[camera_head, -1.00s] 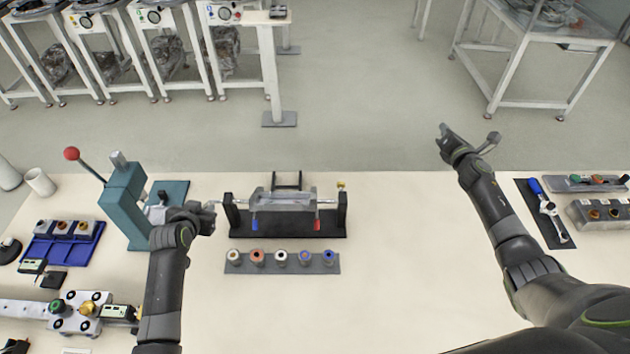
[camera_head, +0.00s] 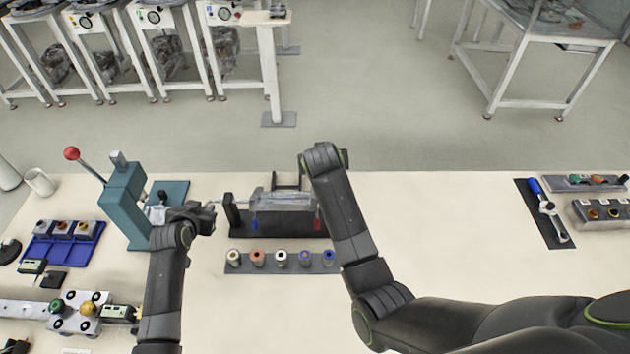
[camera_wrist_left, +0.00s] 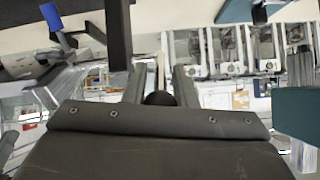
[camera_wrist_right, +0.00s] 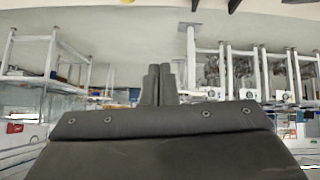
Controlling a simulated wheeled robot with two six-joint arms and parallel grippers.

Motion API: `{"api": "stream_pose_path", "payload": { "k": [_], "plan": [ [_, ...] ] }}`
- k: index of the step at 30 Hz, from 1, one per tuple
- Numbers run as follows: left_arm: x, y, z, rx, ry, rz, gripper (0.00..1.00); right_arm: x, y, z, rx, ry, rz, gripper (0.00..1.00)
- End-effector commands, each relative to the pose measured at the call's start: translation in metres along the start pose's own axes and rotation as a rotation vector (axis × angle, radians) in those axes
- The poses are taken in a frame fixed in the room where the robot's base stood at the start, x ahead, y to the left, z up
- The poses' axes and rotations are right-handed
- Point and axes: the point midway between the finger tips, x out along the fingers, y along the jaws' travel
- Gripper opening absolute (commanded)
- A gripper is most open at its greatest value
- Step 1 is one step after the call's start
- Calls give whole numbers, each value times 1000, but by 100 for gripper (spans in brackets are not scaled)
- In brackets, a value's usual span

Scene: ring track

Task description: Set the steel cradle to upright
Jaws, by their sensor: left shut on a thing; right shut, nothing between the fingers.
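The steel cradle (camera_head: 283,201) hangs between the posts of a black stand (camera_head: 270,228) at mid-table. A blue tab (camera_head: 255,223) and a red tab (camera_head: 317,224) point down at its front; its exact tilt is hard to tell. My left gripper (camera_head: 209,213) is at the left end of the cradle's shaft. In the left wrist view it is shut on a dark round knob (camera_wrist_left: 160,98). My right gripper is hidden behind its wrist in the head view, over the stand's right end. In the right wrist view its fingers (camera_wrist_right: 158,82) are shut and empty.
A strip of coloured bushings (camera_head: 282,262) lies in front of the stand. A teal press (camera_head: 124,203) with a red-knobbed lever stands left, close to my left arm. A blue tray (camera_head: 60,247) is further left. A tool mat (camera_head: 552,230) is at right. Table between is clear.

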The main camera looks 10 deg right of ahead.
Motion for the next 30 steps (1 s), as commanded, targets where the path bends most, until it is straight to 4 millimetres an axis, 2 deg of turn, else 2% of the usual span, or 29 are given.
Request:
{"api": "stream_pose_path", "payload": {
  "k": [3,8,30],
  "plan": [
    [0,0,-1,0,2,-1,0,-11,-17,5,84,-45,-34,0],
    [0,-1,-1,0,2,-1,0,-10,-23,8,118,-67,-46,0],
    [0,-1,-1,1,2,-1,0,75,-26,12,113,-65,-43,0]
  ]
}}
